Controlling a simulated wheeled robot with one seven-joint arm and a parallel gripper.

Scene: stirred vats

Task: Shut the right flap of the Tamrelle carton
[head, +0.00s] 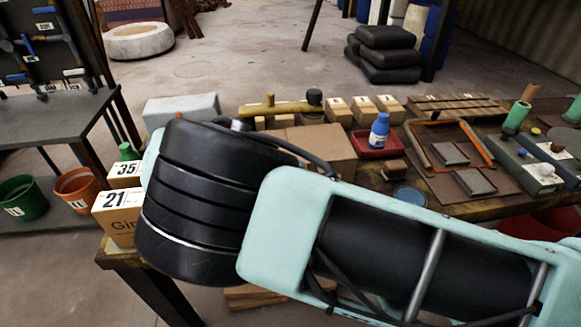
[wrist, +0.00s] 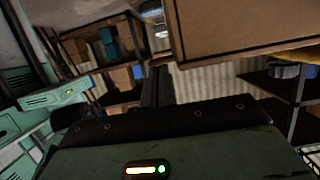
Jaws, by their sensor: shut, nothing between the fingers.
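A brown cardboard carton (head: 325,145) stands on the workbench behind my arm in the head view. My arm covers its lower left part, and no name can be read on it. In the wrist view a large brown cardboard panel (wrist: 245,30) fills the upper right, close to my gripper (wrist: 158,72). I cannot tell which flap or side it is. The fingers are together and empty, just left of and below the panel's lower left corner. Whether they touch it cannot be told. In the head view my gripper is hidden behind my arm.
A box marked 21 (head: 118,218) and another marked 35 (head: 124,172) stand at the bench's left end. A red tray (head: 365,152) with a blue bottle (head: 379,130) is right of the carton. Tools and small blocks crowd the bench (head: 480,208) further right.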

